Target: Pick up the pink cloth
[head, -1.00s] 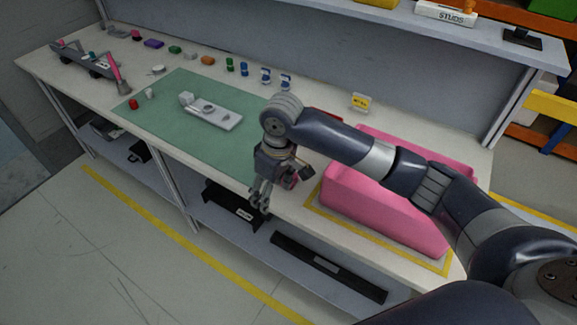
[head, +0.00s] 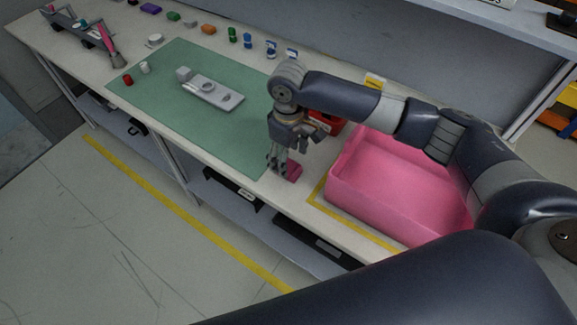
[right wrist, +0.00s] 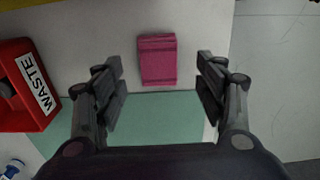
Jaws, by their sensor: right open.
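The pink cloth (right wrist: 157,60) lies folded on the bare table top beside the green mat's edge. In the right wrist view it sits between and a little beyond my open right gripper's fingers (right wrist: 160,82), with clear space on both sides. In the head view my right gripper (head: 281,172) points down over the table's front side, and the cloth (head: 294,172) shows just right of the fingertips, partly hidden by them. I cannot tell how high the fingertips are above the table. My left gripper is not in view.
A large pink bin (head: 395,192) stands right of the gripper. A red waste box (right wrist: 22,88) is beside the cloth, partly behind my right arm in the head view. The green mat (head: 150,105) holds a grey part (head: 212,91). The table's front edge is close.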

